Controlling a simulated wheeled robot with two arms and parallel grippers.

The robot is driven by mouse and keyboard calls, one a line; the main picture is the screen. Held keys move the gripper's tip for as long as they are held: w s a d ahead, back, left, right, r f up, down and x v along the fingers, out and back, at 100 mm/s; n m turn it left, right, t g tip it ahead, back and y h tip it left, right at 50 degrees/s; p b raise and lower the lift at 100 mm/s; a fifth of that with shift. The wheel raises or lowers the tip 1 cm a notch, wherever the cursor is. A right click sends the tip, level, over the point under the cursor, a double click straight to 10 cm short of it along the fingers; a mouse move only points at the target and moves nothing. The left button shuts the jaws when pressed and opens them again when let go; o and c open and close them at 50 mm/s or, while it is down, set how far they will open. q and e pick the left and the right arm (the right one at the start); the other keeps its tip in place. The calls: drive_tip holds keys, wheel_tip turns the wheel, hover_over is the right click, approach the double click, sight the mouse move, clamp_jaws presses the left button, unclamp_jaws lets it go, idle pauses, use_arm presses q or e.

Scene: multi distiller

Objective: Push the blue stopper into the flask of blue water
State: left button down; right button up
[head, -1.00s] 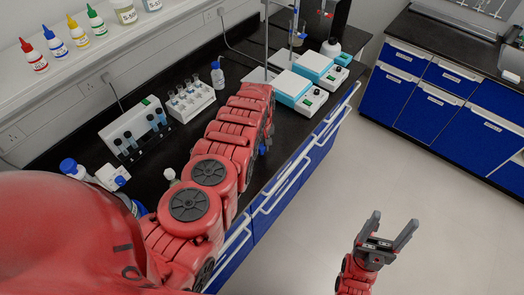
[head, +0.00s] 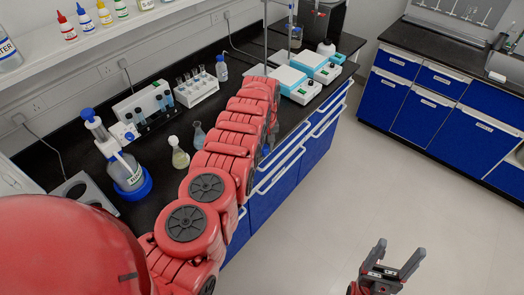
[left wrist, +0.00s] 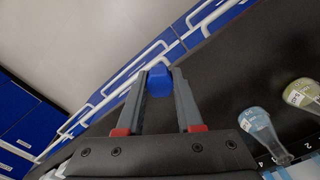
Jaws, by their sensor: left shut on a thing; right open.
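My left gripper (left wrist: 159,77) is shut on the blue stopper (left wrist: 160,82), which sits between its fingertips in the left wrist view. In the head view a bit of the stopper (head: 265,151) shows beside my left arm, near the bench's front edge. The flask of blue water (head: 198,135) stands upright on the black bench, left of my arm and partly hidden by it. It also shows at the lower right of the left wrist view (left wrist: 262,130), apart from the stopper. My right gripper (head: 399,250) is open and empty above the floor.
A flask of yellowish liquid (head: 180,153) stands beside the blue one. A blue-capped dispenser bottle (head: 127,172), a test tube rack (head: 196,88) and white-and-blue hotplates (head: 290,80) stand on the bench. A shelf (head: 100,45) with small bottles runs along the wall.

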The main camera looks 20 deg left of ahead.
use_arm(q)
drive_tip(key=shift+w+d+r, duration=0.1)
drive_tip(key=shift+w+r, duration=0.2)
drive_tip(key=shift+w, duration=0.25)
drive_tip(key=shift+d+r+m, duration=0.3)
drive_tip(key=shift+r, duration=0.15)
wheel_tip(320, 180, up, 7)
drive_tip(key=w+d+m+b, duration=0.1)
drive_tip(key=d+m+b, duration=0.1)
drive_tip(key=m+b, duration=0.1)
drive_tip(key=shift+d+f+b, duration=0.2)
drive_tip(key=shift+d+b, duration=0.15)
